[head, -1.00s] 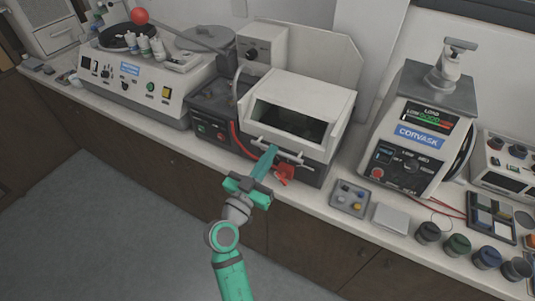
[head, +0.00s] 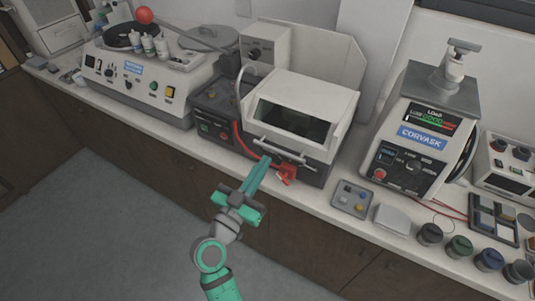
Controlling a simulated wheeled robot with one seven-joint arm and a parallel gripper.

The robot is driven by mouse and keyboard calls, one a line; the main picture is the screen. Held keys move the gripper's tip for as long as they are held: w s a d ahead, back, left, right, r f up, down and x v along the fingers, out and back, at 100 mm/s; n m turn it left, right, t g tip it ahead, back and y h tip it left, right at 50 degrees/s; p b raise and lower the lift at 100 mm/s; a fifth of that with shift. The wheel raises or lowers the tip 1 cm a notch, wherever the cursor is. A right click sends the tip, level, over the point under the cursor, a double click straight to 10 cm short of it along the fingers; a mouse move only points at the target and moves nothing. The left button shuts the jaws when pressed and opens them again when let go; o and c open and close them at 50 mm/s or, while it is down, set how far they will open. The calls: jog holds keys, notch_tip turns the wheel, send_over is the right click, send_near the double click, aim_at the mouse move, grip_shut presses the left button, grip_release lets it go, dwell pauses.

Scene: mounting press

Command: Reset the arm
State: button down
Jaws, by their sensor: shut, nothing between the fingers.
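My gripper (head: 263,163) is green and grey, on my green arm. Its long fingers are together with nothing between them. The fingertips point up and right in the head view, just in front of the handle bar (head: 284,152) of the white hooded machine (head: 300,93). I cannot tell whether the tips touch the machine's front. The wrist is over the floor and cabinet side, in front of the counter edge. The mounting press (head: 415,150), marked CORVASK, stands to the right, clear of my gripper.
A red clamp-like part (head: 286,173) sits right of my fingertips. A small tray (head: 352,199), a white block (head: 392,218) and several dark jars (head: 459,247) line the counter's front. A polishing machine (head: 140,75) stands left. The floor (head: 90,225) is clear.

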jog(key=shift+s+a+f, duration=0.5)
jog(key=shift+s+f, duration=0.05)
jog(key=shift+s, duration=0.25)
jog(key=shift+s+a+f, duration=0.5)
jog(key=shift+s, duration=0.25)
